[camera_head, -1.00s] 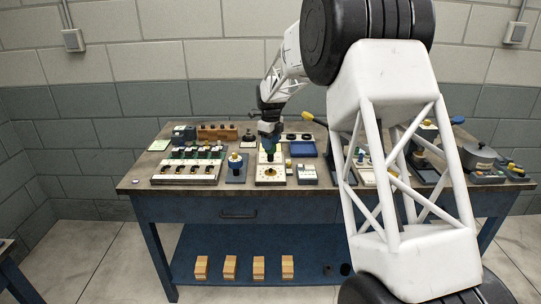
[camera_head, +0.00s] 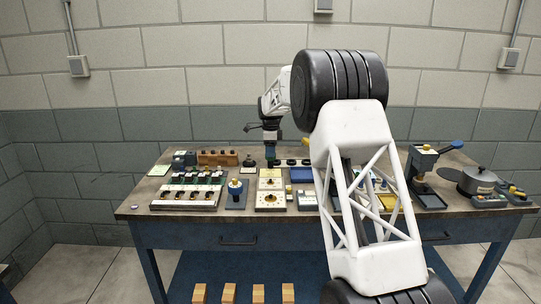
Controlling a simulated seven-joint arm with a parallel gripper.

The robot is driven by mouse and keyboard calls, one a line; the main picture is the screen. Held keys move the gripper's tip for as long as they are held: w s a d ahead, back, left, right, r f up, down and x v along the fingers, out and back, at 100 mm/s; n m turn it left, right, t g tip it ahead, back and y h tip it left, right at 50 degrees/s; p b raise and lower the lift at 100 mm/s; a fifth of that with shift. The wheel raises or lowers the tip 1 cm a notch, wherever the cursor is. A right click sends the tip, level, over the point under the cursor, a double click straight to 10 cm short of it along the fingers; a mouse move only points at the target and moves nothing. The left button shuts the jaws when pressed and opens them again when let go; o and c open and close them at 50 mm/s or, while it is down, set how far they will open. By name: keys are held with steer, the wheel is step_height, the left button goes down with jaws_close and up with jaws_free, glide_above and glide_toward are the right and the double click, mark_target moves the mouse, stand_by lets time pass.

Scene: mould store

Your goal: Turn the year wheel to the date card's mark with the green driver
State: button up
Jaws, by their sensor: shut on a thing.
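A pale plate with a round dark dial (camera_head: 270,198), which looks like the year wheel, lies near the front of the bench. Its marks are too small to read. My gripper (camera_head: 270,156) points down behind this plate, above the bench. It is shut on a slim dark-and-green piece, apparently the green driver (camera_head: 271,163), mostly hidden by the fingers. The driver looks apart from the dial. A small pale card (camera_head: 271,173) stands just behind the dial and may be the date card; its print cannot be read.
A rack of several dark-topped pieces (camera_head: 189,196) and a blue stand with a yellow knob (camera_head: 235,195) are left of the dial. A small box (camera_head: 307,200) is close on its right. A lever press (camera_head: 425,180) and a pot (camera_head: 479,181) stand far right.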

mark_target(271, 165)
steer(key=shift+w+r, duration=0.1)
steer(key=shift+w, duration=0.25)
steer(key=shift+f, duration=0.3)
steer(key=shift+f, duration=2.3)
steer(key=shift+f, duration=1.25)
stand_by(1.9)
steer(key=shift+n, duration=0.4)
steer(key=shift+n, duration=1.8)
